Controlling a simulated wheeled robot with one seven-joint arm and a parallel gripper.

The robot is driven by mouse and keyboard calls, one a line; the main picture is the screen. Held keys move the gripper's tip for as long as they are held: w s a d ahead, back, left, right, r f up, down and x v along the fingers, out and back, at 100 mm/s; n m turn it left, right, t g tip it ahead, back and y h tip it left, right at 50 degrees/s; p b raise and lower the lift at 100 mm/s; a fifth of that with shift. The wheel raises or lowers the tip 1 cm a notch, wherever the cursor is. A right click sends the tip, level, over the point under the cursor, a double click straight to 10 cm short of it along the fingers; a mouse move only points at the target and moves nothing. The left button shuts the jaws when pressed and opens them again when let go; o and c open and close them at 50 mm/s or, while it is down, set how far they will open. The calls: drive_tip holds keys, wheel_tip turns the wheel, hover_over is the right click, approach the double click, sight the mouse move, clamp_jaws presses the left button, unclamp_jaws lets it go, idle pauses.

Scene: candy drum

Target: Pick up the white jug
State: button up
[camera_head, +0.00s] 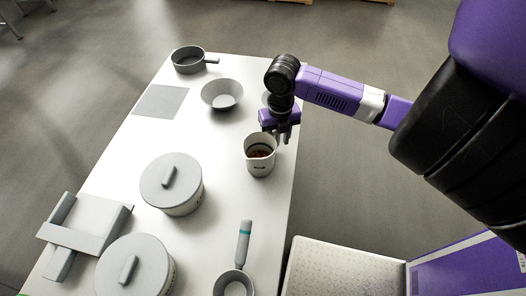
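The white jug (261,164) stands upright on the white table, near its right edge, with something dark reddish inside. My gripper (283,138) points down just behind and to the right of the jug's rim. Its fingers are small and dark here, and I cannot tell whether they are apart or closed, or whether they touch the jug. The jug's handle is not clearly seen.
On the white table (222,180) stand a lidded pot (172,186), another lidded pot (136,268), a grey bowl (222,95), a small pan (188,60) and a ladle-like pan (243,245). A grey mat (160,102) lies at the left. Open floor is at the right.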

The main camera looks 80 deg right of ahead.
drive_tip(key=shift+f, duration=0.55)
clamp_jaws()
idle(1.0)
